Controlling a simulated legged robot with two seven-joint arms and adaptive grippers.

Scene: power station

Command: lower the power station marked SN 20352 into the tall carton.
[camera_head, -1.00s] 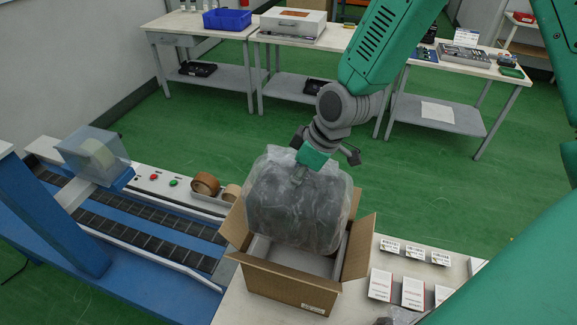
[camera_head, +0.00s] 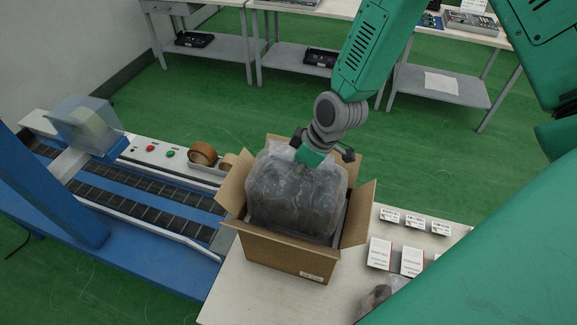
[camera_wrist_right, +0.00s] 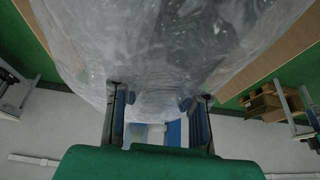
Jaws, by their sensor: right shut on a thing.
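The power station (camera_head: 297,200) is a dark body wrapped in clear plastic. Its lower part is inside the open carton (camera_head: 280,253) and its upper part stands above the rim. No serial number can be read on it. The carton is brown cardboard with its flaps spread outward. My right gripper (camera_head: 309,158) is shut on the top of the wrapped power station, above the carton. In the right wrist view the plastic wrap (camera_wrist_right: 165,50) fills the upper part, between and beyond the fingers (camera_wrist_right: 158,103). My left gripper is not in view.
The carton stands on a white table (camera_head: 235,290) beside a blue roller conveyor (camera_head: 150,210). Tape rolls (camera_head: 203,154) lie in a tray behind it. A plastic-wrapped item (camera_head: 375,300) is near the front.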

